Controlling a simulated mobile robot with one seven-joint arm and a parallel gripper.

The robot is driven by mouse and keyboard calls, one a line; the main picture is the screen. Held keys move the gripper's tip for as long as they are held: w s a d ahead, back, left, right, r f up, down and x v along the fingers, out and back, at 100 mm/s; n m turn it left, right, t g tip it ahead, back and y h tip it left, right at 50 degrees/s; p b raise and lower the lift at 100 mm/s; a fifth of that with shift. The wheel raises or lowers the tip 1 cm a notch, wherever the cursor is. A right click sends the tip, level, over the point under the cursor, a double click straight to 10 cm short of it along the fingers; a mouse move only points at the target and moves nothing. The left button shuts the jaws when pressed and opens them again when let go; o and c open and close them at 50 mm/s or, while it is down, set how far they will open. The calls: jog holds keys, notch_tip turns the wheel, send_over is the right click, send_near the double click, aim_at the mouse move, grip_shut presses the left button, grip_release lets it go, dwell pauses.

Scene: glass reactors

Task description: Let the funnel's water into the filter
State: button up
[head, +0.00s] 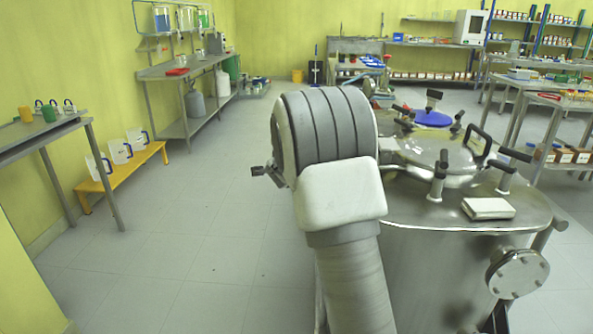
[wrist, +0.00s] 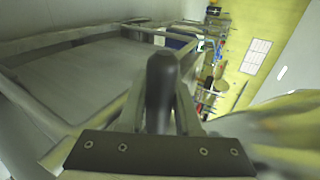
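No funnel can be made out for certain in either view. A steel vessel (head: 430,265) with a clamped round lid (head: 430,153) and black-handled clamps stands right of my arm; I cannot tell if it is the filter. Part of my gripper (head: 266,172) shows as a small dark shape left of my arm's thick wrist, over open floor in the picture. In the wrist view, a dark rounded bar (wrist: 162,85) stands upright in the middle, above a dark plate with screws. I cannot tell if it is a finger or a held handle. The fingertips are not clear.
Glass vessels with blue (head: 161,18) and green (head: 203,18) contents hang over a steel bench (head: 180,71) at the left wall. A yellow low bench (head: 125,178) with clear jugs stands at left. Grey floor (head: 190,235) between is free. Shelves and benches line the back.

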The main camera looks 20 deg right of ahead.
jog(key=shift+o, duration=0.4)
jog(key=p+v, duration=0.4)
jog(key=v, duration=1.3)
jog(key=shift+r, duration=0.15)
jog(key=shift+s+a, duration=0.15)
jog(key=shift+a, duration=0.05)
